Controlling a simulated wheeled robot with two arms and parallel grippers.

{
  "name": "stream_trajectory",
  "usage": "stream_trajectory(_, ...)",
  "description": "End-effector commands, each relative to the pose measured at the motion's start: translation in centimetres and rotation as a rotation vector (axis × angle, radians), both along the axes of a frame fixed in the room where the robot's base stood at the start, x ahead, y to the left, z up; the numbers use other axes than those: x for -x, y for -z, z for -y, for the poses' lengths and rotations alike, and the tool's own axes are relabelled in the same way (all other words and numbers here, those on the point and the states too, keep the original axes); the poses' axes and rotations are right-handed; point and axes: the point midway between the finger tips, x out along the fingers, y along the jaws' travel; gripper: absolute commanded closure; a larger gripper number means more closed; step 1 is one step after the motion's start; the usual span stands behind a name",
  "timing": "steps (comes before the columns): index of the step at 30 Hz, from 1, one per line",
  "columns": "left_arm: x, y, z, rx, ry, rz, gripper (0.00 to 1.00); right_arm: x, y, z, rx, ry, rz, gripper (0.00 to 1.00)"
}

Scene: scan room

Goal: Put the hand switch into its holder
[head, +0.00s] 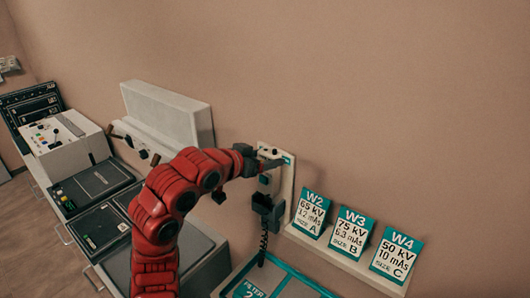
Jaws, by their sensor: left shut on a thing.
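My left gripper (262,163), at the end of my red arm, is up against the pale plate (288,190) on the wall. It is shut on a small pale piece with a dark top, which looks like the hand switch (271,152); the fingers hide part of it. A dark box-like holder (268,209) sits low on the plate, below the gripper. A dark coiled cord (263,245) hangs below the holder; where its upper end joins is not clear. The hand switch is above the holder, apart from it. My right gripper is not in view.
A wall shelf (345,259) right of the plate bears teal-and-white cards W2 (311,213), W3 (352,232) and W4 (397,255). A teal-edged tray (312,291) lies below. Control consoles (92,183) line the left. The wall above is clear.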

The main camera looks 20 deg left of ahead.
Motion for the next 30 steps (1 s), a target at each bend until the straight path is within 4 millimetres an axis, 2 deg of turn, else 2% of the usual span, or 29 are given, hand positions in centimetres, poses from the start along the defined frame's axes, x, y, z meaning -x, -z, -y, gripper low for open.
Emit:
stream_trajectory(1,0.0,0.8,0.0,0.000,0.000,0.001,1.00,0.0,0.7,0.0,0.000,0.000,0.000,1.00)
stream_trajectory(15,0.0,4.8,0.0,-0.001,0.001,0.000,1.00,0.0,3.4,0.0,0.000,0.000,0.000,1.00)
stream_trajectory(21,0.0,5.6,0.0,-0.002,0.000,0.002,1.00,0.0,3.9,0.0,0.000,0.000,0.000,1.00)
stream_trajectory(30,0.0,5.6,0.0,-0.001,0.001,0.002,1.00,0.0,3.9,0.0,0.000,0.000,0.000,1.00)
